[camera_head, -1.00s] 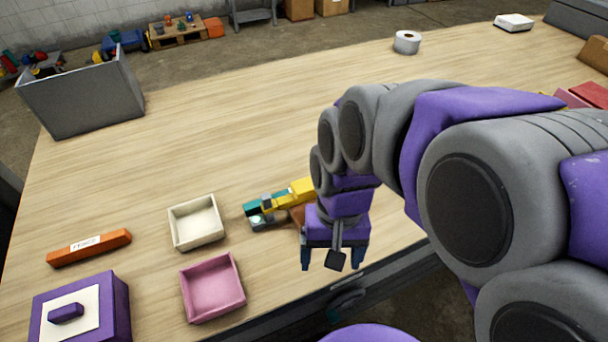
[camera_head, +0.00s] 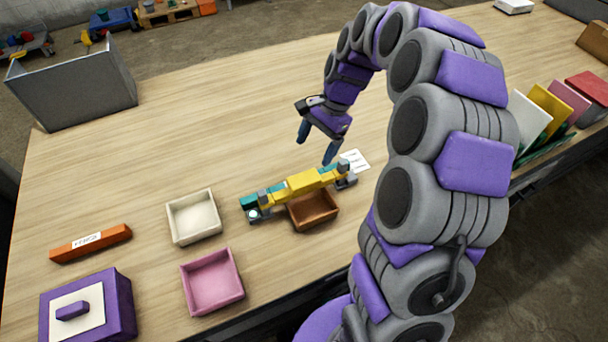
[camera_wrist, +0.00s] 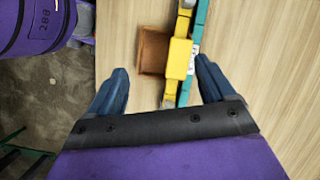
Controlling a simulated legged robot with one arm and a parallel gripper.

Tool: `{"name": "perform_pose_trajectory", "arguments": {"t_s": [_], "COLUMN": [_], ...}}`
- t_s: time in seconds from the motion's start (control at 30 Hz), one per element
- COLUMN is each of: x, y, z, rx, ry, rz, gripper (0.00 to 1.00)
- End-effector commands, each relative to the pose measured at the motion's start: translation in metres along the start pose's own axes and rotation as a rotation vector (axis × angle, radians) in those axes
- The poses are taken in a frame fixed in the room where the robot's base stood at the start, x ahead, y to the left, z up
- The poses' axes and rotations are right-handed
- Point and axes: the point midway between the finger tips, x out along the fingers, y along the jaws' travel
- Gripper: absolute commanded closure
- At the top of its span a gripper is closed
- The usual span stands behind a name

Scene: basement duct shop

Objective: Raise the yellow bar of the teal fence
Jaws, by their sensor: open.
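The teal fence (camera_head: 249,202) stands on the table with the yellow bar (camera_head: 303,183) lying lengthwise along it, low between grey end pieces. In the wrist view the yellow bar (camera_wrist: 181,58) and the teal fence (camera_wrist: 197,45) run up the picture between the fingers. My gripper (camera_head: 316,152) is open and empty, above and just behind the bar's right half. In the wrist view its blue fingers (camera_wrist: 160,88) are spread to either side of the bar, apart from it. A brown tray (camera_head: 312,222) sits against the fence's front side.
A cream tray (camera_head: 195,236) and a pink tray (camera_head: 241,293) stand left of the fence. An orange bar (camera_head: 90,243), a purple box (camera_head: 118,300) and a grey bin (camera_head: 80,90) are farther left. Upright coloured panels (camera_head: 530,120) stand at the right.

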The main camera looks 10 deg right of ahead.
Motion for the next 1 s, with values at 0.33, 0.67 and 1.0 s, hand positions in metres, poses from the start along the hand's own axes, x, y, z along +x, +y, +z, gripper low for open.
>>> {"name": "perform_pose_trajectory", "arguments": {"t_s": [0.33, 0.67, 1.0], "x": [0.008, 0.026, 0.091], "y": [-0.023, -0.025, -0.028], "z": [-0.066, -0.078, -0.076], "rx": [0.274, 0.325, 0.324], "ry": [-0.021, -0.025, -0.026], "rz": [-0.039, -0.045, -0.041], "gripper": [0.17, 0.17, 0.17]}}
